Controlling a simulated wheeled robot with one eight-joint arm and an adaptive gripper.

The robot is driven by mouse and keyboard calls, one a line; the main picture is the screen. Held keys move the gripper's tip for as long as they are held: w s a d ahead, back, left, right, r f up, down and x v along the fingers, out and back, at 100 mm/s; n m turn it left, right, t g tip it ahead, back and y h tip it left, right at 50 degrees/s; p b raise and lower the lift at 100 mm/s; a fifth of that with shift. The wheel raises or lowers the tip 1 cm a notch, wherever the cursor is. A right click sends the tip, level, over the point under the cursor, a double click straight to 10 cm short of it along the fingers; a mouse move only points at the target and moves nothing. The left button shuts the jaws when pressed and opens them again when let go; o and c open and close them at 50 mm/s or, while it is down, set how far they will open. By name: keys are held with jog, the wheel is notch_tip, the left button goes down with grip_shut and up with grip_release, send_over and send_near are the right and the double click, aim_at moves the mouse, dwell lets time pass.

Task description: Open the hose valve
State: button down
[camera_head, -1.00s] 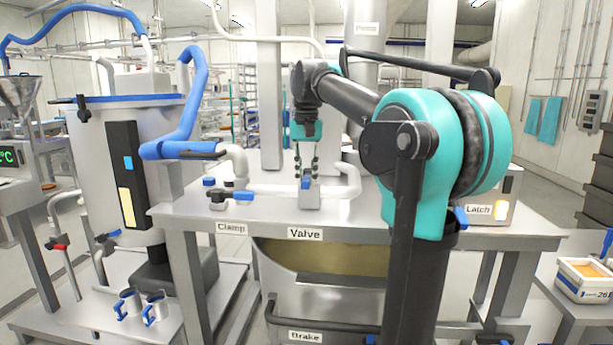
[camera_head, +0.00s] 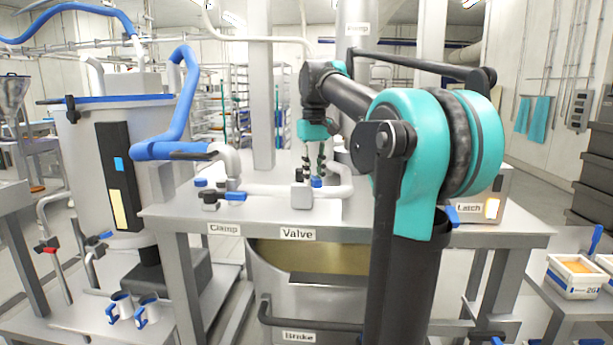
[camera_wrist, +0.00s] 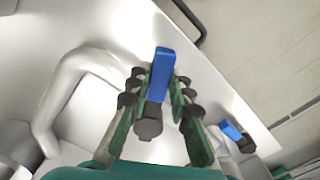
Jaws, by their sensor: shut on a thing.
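The hose valve (camera_head: 301,197) is a white block on the pipe, above the "Valve" label at the front of the steel table. Its blue lever handle (camera_wrist: 160,75) with a dark hub shows in the wrist view, between my gripper's fingers (camera_wrist: 159,88). My gripper is shut on this handle, with the pads along both sides. In the head view my gripper (camera_head: 314,172) reaches down at the valve, and the blue handle (camera_head: 317,182) shows at its right side. The fingers partly cover the handle.
A blue-handled clamp (camera_head: 222,197) sits left of the valve; a blue hose (camera_head: 181,120) rises behind it. A latch box (camera_head: 477,205) stands at the table's right. A steel vat (camera_head: 310,270) is below. The tabletop right of the valve is largely clear.

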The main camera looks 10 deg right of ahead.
aim_at(328, 186)
jog(key=w+d+n, duration=0.1)
jog(key=n, duration=0.2)
jog(key=w+d+n, duration=0.1)
jog(key=d+n, duration=0.1)
jog(key=n, duration=0.1)
jog(key=w+d+n, duration=0.1)
jog(key=d+n, duration=0.1)
jog(key=shift+w+n, duration=0.3)
jog(key=shift+n, duration=0.1)
jog(key=shift+w+d+n, duration=0.25)
jog(key=shift+w+n, duration=0.2)
jog(key=shift+n, duration=0.3)
jog(key=shift+w+d+n, duration=0.2)
jog(key=shift+w+n, duration=0.25)
jog(key=shift+n, duration=0.3)
jog(key=c, duration=1.4)
grip_release()
jog(key=shift+o, duration=0.2)
jog(key=shift+r, duration=0.1)
notch_tip(328, 186, up, 12)
